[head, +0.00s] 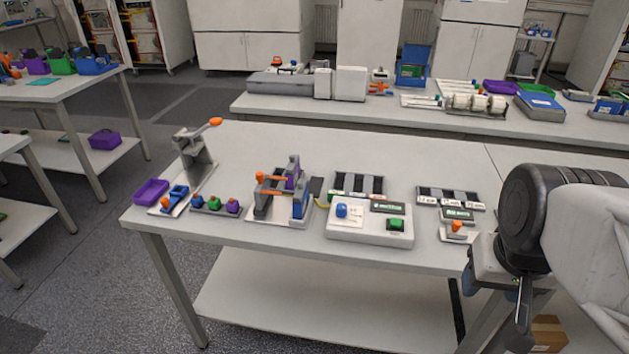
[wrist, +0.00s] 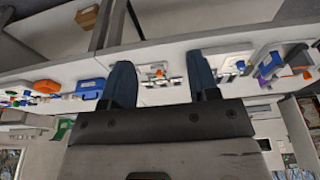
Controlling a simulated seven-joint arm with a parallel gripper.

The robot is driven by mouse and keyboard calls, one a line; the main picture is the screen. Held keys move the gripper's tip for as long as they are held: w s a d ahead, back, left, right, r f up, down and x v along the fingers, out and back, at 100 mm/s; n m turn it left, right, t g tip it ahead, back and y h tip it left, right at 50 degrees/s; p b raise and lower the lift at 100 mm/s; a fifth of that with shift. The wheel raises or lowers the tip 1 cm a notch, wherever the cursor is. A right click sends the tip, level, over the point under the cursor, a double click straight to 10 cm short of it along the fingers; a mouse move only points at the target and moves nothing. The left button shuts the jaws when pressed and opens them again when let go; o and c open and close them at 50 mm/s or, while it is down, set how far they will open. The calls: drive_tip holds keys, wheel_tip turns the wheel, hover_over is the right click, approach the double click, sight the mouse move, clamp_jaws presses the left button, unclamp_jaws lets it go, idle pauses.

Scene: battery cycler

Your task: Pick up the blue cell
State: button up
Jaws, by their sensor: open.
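A small blue cell (head: 197,201) appears to stand upright at the left end of a low dark rack, beside a green cell (head: 213,203) and a purple cell (head: 232,206), in the head view. My gripper (head: 522,318) is at the far right, beyond the table's front right edge and far from the rack. In the wrist view my gripper (wrist: 163,78) has two dark fingers spread apart with nothing held between them. I cannot make out the blue cell for certain in the wrist view.
Right of the rack stand a clamp fixture (head: 275,190), a white control box (head: 370,222) and slotted trays (head: 358,186). A lever stand (head: 197,155) and purple bin (head: 151,191) are at left. The table's back (head: 340,145) is clear.

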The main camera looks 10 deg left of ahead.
idle(0.3)
drive_tip(key=g, duration=0.3)
hover_over(298, 182)
drive_tip(key=f, duration=0.6)
drive_tip(key=d+f, duration=0.1)
drive_tip(key=f, duration=0.1)
drive_tip(key=shift+s+f, duration=0.15)
drive_tip(key=shift+f, duration=0.25)
drive_tip(key=shift+w+a+f, duration=0.2)
drive_tip(key=shift+a, duration=0.3)
drive_tip(key=shift+f, duration=1.35)
